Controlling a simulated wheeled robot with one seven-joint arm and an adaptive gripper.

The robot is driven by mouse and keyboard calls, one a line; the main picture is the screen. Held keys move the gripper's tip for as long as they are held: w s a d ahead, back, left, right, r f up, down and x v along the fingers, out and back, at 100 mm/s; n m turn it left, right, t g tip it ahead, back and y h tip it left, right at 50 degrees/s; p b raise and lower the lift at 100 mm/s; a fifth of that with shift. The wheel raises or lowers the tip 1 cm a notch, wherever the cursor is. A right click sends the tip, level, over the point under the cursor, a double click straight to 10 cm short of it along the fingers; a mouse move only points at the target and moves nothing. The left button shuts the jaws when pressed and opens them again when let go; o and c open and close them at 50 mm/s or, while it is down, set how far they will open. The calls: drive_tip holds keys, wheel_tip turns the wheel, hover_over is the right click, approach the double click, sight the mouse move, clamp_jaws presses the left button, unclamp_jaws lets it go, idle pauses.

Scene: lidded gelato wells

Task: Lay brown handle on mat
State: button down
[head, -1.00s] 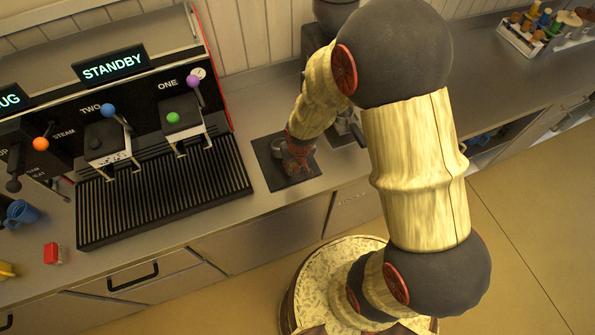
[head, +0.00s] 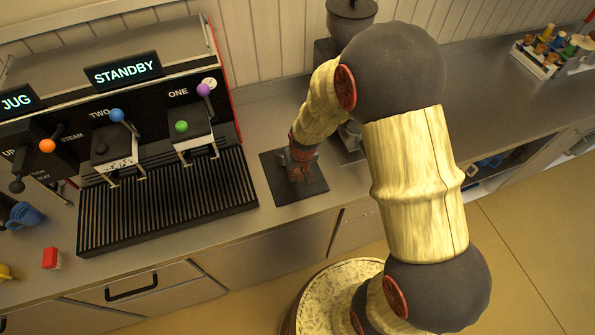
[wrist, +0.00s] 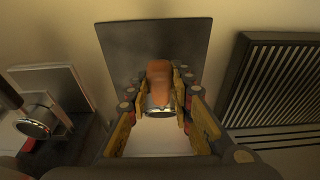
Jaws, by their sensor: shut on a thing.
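My gripper (head: 298,176) is shut on the brown handle (wrist: 160,80). In the wrist view the handle is between the two fingers, with a silvery round part (wrist: 158,104) at its lower end. The dark square mat (head: 312,190) lies on the counter beside the coffee machine, and it also shows in the wrist view (wrist: 150,38) behind the handle. My gripper is over the mat in the head view. The handle is mostly hidden by my fingers there, and I cannot tell whether it touches the mat.
The coffee machine's ribbed drip tray (head: 165,205) is to the left of the mat. A grinder (head: 350,18) stands behind my arm. A red block (head: 51,258) and a blue cup (head: 24,215) are at the far left. A rack (head: 545,58) of small things stands far right.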

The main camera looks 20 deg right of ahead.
drive_tip(key=shift+f, duration=0.15)
idle(0.3)
drive_tip(key=c, duration=1.6)
unclamp_jaws()
drive_tip(key=shift+o, duration=0.5)
drive_tip(key=shift+s, duration=0.1)
drive_tip(key=s+r+p, duration=0.1)
drive_tip(key=s, duration=0.1)
drive_tip(key=s+r+p, duration=0.1)
drive_tip(key=s+r, duration=0.1)
drive_tip(key=shift+s+r, duration=0.2)
drive_tip(key=shift+s, duration=0.15)
drive_tip(key=shift+r, duration=0.1)
drive_tip(key=v, duration=1.1)
drive_tip(key=shift+r, duration=0.4)
